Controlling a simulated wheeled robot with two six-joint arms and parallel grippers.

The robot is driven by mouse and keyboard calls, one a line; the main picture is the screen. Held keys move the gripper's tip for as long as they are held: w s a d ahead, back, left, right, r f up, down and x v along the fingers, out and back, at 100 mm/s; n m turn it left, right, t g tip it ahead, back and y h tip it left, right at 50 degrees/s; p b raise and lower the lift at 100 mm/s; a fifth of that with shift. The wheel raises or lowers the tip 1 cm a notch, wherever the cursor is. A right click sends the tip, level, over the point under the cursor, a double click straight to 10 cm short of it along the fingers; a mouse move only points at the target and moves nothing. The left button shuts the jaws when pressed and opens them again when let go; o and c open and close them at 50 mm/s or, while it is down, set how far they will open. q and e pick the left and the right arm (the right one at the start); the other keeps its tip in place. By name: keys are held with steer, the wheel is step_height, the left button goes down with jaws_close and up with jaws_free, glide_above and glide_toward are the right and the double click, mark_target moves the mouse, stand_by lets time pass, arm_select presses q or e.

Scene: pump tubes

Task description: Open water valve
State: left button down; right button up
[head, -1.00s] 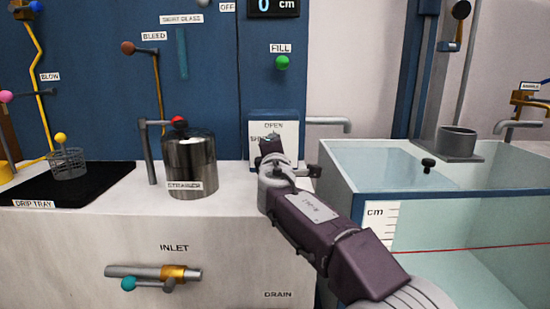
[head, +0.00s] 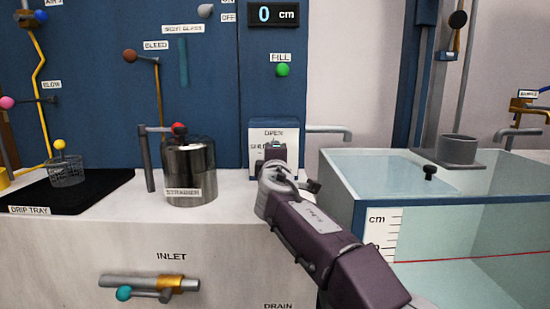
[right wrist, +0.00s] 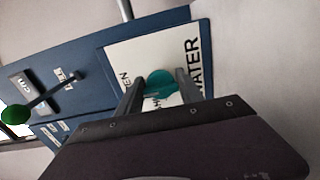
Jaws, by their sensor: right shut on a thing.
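The water valve's white plate (head: 289,132) is on the blue panel, with OPEN along its top and SHUT at its left. In the right wrist view the plate (right wrist: 120,58) shows the word WATER. The valve's teal knob (right wrist: 163,83) sits between the fingers of my right gripper (right wrist: 160,76), which is shut on it. In the head view my right gripper (head: 274,152) is in front of the plate and hides the knob and its lever. The lever's exact angle cannot be told. My left gripper is not in view.
A metal strainer pot (head: 191,172) with a red knob stands left of my right gripper. A glass tank (head: 440,220) stands close on the right. A grey spout (head: 328,131) sticks out right of the plate. The green FILL knob (head: 283,70) is above.

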steer(key=o, duration=1.4)
steer(key=shift+s, duration=0.25)
steer(key=s+b, duration=0.2)
steer(key=s, duration=0.6)
steer(key=shift+s, duration=0.3)
steer(key=shift+f, duration=0.1)
